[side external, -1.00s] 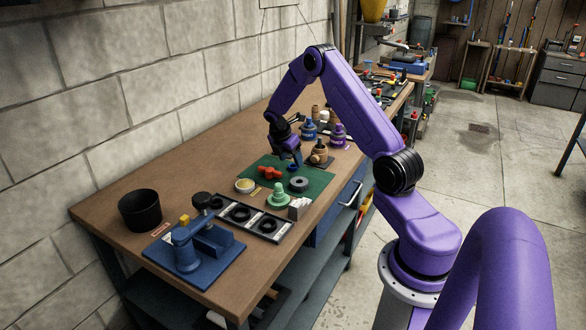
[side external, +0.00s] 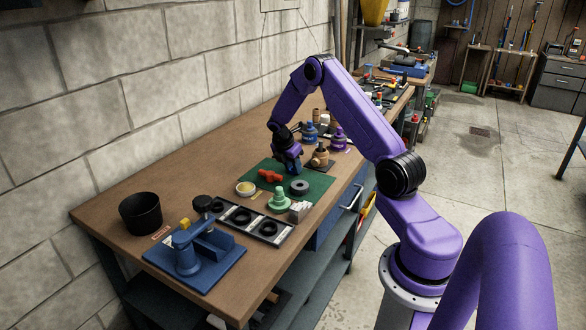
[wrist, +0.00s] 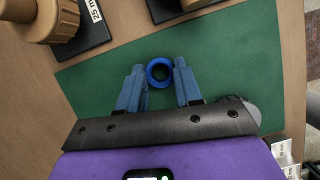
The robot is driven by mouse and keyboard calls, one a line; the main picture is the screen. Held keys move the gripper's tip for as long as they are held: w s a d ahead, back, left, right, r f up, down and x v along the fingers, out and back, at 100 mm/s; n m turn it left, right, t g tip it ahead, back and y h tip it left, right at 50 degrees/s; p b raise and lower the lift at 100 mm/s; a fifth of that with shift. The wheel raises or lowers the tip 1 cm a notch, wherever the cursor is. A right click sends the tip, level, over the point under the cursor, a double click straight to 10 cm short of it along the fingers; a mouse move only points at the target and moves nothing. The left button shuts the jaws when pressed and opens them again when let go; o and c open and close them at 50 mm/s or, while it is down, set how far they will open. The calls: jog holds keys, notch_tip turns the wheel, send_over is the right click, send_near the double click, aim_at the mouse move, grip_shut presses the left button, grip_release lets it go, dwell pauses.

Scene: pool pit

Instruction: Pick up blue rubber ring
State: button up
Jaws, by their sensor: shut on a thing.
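The blue rubber ring (wrist: 159,72) shows in the wrist view between the tips of my two blue fingers, over the green mat (wrist: 221,50). My gripper (wrist: 161,82) is shut on the ring, with a finger on each side of it. In the side view my gripper (side external: 291,166) points down low over the far part of the green mat (side external: 317,186). The ring is hidden there by the fingers. I cannot tell whether the ring still touches the mat.
A red part (side external: 269,176), a dark grey ring (side external: 299,187) and a green stepped part (side external: 279,199) are on or by the mat. A brown fitting (side external: 320,157) stands close behind my gripper. A black tray (side external: 241,217), a blue fixture (side external: 190,250) and a black bin (side external: 141,213) are nearer.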

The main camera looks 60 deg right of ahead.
aim_at(292, 173)
jog(key=shift+r, duration=0.5)
notch_tip(292, 173, up, 2)
jog(key=shift+r, duration=0.2)
jog(key=s+a+r, duration=0.8)
jog(key=s+r, duration=0.1)
jog(key=s, duration=0.2)
jog(key=shift+s+r, duration=0.2)
jog(key=shift+r, duration=0.05)
jog(key=shift+a, duration=0.1)
